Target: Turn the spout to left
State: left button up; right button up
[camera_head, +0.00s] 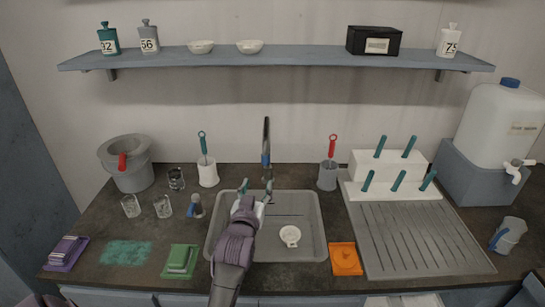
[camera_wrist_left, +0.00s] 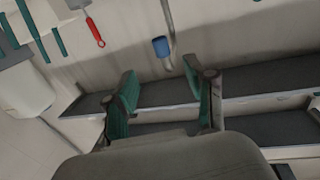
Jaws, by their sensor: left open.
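The spout (camera_head: 266,136) is a slim dark faucet neck with a blue collar, standing behind the sink near the wall. In the head view it looks nearly straight and upright, turned to neither side. In the left wrist view the grey spout (camera_wrist_left: 167,18) and its blue collar (camera_wrist_left: 161,47) show beyond the fingers. My left gripper (camera_head: 256,187) is open and empty over the back of the sink, just in front of the faucet. Its two green-padded fingers (camera_wrist_left: 160,80) are spread apart and do not touch the spout. My right gripper is not in view.
The grey sink (camera_head: 316,222) holds a small white cup (camera_head: 290,236). Brush holders stand behind it, a white one (camera_head: 208,174) at left and a grey one (camera_head: 327,178) at right. A drying rack (camera_head: 420,240) lies right. A shelf (camera_head: 300,58) runs above.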

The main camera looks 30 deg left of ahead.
aim_at(265, 161)
pick_arm(q)
jog(key=p+x, duration=0.1)
jog(key=x, duration=0.5)
jog(key=p+x, duration=0.1)
jog(key=x, duration=0.6)
jog(key=shift+w+a+r, duration=0.2)
jog(key=shift+a+r, duration=0.05)
jog(key=shift+c, duration=0.4)
grip_shut()
